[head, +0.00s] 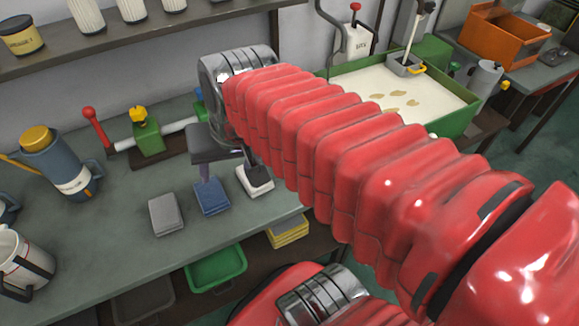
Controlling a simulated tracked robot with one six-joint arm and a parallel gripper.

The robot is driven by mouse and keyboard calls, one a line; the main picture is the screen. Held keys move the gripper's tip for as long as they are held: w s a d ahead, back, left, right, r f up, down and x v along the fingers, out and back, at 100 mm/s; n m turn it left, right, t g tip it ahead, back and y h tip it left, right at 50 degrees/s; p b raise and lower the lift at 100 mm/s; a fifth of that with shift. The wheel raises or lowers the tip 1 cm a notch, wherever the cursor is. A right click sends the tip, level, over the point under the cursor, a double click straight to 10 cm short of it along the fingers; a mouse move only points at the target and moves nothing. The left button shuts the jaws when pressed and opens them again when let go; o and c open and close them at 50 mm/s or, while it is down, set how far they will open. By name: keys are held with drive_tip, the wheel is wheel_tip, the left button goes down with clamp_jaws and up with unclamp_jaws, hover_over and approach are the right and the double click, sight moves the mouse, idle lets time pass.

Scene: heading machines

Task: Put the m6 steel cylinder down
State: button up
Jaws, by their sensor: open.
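My gripper (230,172) hangs over the workbench (110,235), pointing down, with its two dark fingers apart. It is above or close behind a small blue block (211,197) and a small white block (255,181). A grey block (165,214) stands to the left of the blue one. I cannot make out the m6 steel cylinder for certain; my wrist and red-sleeved arm hide part of the bench. Whether the fingers touch anything is not clear.
A device with a red-knobbed lever (95,128) and a green clamp (148,137) stand behind. A blue-grey jug (62,165) and a white mug (22,262) are left. A green tray of pale liquid (440,105) is right. Green bin (216,268) sits below the bench edge.

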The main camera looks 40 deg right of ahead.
drive_tip(key=d+f+m+y, duration=0.1)
drive_tip(key=d+m, duration=0.9)
drive_tip(key=d, duration=0.1)
drive_tip(key=d+f+m+g+y, duration=0.1)
drive_tip(key=d+f+m+y, duration=0.1)
drive_tip(key=d+m, duration=0.8)
drive_tip(key=shift+s+d+f+m+y, duration=0.3)
drive_tip(key=shift+d+m, duration=0.1)
drive_tip(key=shift+d, duration=0.7)
drive_tip(key=shift+x, duration=4.35)
drive_tip(key=shift+s, duration=0.15)
drive_tip(key=shift+f, duration=0.1)
drive_tip(key=shift+s+x, duration=0.2)
drive_tip(key=shift+x, duration=2.35)
